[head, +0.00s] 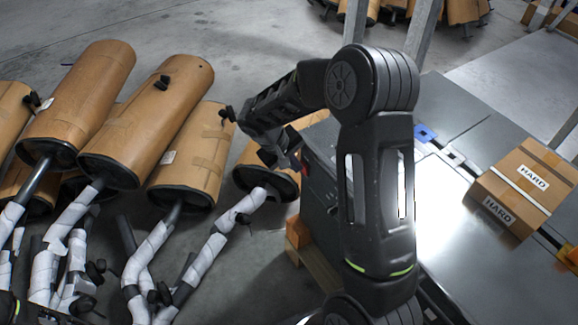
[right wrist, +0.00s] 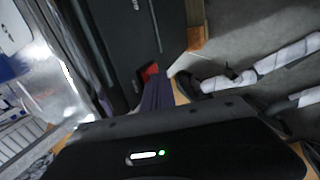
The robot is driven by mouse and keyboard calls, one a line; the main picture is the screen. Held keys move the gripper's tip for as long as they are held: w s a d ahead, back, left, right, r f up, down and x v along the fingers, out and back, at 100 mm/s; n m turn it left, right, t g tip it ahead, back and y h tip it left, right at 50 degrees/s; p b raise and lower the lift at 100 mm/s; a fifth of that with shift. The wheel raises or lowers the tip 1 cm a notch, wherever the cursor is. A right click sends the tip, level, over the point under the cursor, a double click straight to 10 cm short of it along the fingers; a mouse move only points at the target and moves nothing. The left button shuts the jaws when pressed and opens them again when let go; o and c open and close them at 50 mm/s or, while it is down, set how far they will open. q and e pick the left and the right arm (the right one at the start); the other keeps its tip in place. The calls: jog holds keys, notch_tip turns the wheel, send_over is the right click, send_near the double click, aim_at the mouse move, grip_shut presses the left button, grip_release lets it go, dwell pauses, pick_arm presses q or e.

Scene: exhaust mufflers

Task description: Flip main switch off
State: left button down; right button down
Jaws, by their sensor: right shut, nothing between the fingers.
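A dark cabinet (head: 322,200) stands beside the metal table, partly hidden behind my right arm. A small red part (head: 305,169), which looks like the main switch, sits on its side near the top. The red part also shows in the right wrist view (right wrist: 150,73), on the dark cabinet (right wrist: 135,35). Whether the switch is on or off cannot be told. My right gripper (head: 284,158) is shut and empty, just left of the red part in the head view. Contact between them cannot be told.
Several cardboard-wrapped mufflers (head: 150,120) with white-wrapped pipes (head: 150,250) lie on the floor at left, close to my right gripper. The metal table (head: 460,255) at right bears a cardboard box (head: 520,195) marked HARD. Clear floor (head: 240,50) lies behind the mufflers.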

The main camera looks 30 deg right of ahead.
jog(key=shift+d, duration=0.1)
jog(key=shift+d+r, duration=0.2)
jog(key=shift+d, duration=0.1)
jog(key=shift+r+p, duration=0.35)
jog(key=shift+r, duration=0.4)
jog(key=shift+a, duration=0.15)
